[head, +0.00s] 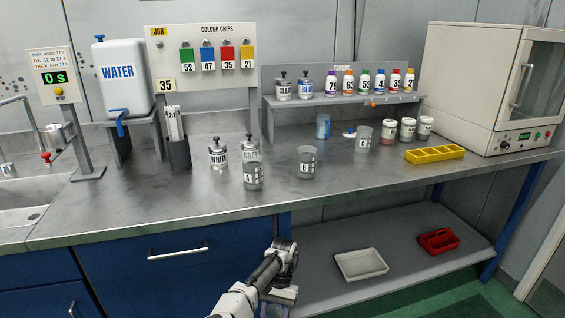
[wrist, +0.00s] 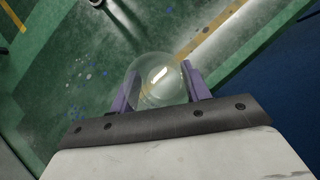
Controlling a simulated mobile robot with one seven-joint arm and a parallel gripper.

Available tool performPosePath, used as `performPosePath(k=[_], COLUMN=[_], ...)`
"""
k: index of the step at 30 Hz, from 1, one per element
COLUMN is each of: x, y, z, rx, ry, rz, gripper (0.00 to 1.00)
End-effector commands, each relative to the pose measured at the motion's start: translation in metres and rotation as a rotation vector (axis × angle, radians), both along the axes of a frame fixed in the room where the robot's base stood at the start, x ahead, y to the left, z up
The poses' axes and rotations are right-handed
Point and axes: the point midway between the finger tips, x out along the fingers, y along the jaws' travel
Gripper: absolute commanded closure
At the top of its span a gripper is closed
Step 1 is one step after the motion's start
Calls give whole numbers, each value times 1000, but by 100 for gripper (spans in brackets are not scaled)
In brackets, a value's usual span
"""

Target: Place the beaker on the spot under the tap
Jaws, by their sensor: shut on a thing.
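My gripper (wrist: 160,88) is shut on a clear glass beaker (wrist: 157,72), its round shape showing between the two purple fingers in the wrist view. In the head view my gripper (head: 278,297) is low in front of the bench, below the worktop edge; the beaker is hard to make out there. A blue tap (head: 120,122) is on the white water tank (head: 123,72), which stands on a grey stand at the bench's left. The worktop below that tap looks empty; I cannot make out a marked spot.
Labelled beakers (head: 253,177) and (head: 307,163) stand near the worktop's front edge. A yellow rack (head: 435,154) is at right. Green floor lies below my gripper.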

Motion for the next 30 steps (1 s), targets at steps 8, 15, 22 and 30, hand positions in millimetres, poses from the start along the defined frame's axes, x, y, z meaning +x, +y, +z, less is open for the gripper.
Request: performPosePath(k=[8,15,22,30], x=[-5,-4,-3,-4], y=[-27,-26,-27,-26], z=[-71,-69,-68,-68], rx=[2,-1,-4,-1], ry=[2,-3,-5,-3], rz=[277,273,270,271], gripper=[74,74,74,74])
